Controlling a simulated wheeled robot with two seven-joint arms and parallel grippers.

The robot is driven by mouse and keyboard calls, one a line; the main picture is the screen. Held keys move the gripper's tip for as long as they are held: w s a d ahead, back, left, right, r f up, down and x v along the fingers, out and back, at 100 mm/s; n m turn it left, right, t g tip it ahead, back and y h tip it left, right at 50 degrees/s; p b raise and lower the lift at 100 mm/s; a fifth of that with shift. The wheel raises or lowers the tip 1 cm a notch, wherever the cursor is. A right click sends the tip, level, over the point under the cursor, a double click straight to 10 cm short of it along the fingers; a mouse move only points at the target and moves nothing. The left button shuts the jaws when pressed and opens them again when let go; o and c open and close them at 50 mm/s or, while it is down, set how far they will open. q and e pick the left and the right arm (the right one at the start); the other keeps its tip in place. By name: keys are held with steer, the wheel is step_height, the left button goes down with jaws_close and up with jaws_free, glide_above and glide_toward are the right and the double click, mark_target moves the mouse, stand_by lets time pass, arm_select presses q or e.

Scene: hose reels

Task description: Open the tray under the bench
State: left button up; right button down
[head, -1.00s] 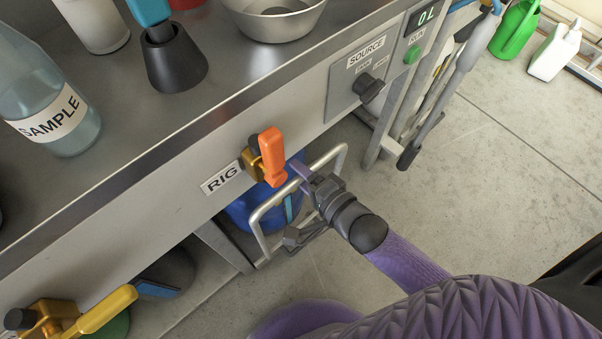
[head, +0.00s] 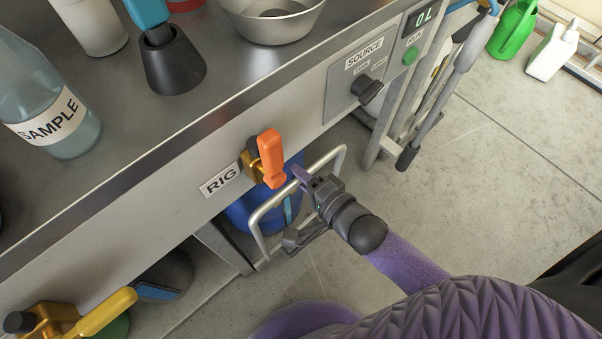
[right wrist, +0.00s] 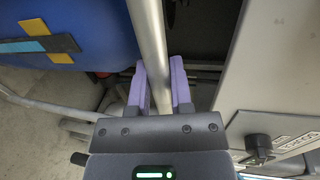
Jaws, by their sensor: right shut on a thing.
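The tray under the bench shows mainly by its pale metal bar handle (head: 327,160), a loop that stands out from below the bench front. The rest of the tray is hidden by the bench and my arm. My right gripper (head: 301,178) is at the bar, with its purple fingers on either side of it. In the right wrist view the bar (right wrist: 151,45) runs between the two fingers (right wrist: 158,85), and the gripper is shut on it. A blue container (head: 238,215) stands behind the bar. My left gripper is not in view.
A yellow-handled valve (head: 105,312) is at lower left. A SOURCE knob (head: 367,90) is on the bench front. The floor to the right (head: 480,180) is clear.

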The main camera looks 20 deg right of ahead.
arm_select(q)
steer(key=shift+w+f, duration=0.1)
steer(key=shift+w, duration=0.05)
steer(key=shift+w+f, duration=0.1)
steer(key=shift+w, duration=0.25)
arm_select(e)
steer(key=shift+s, duration=0.1)
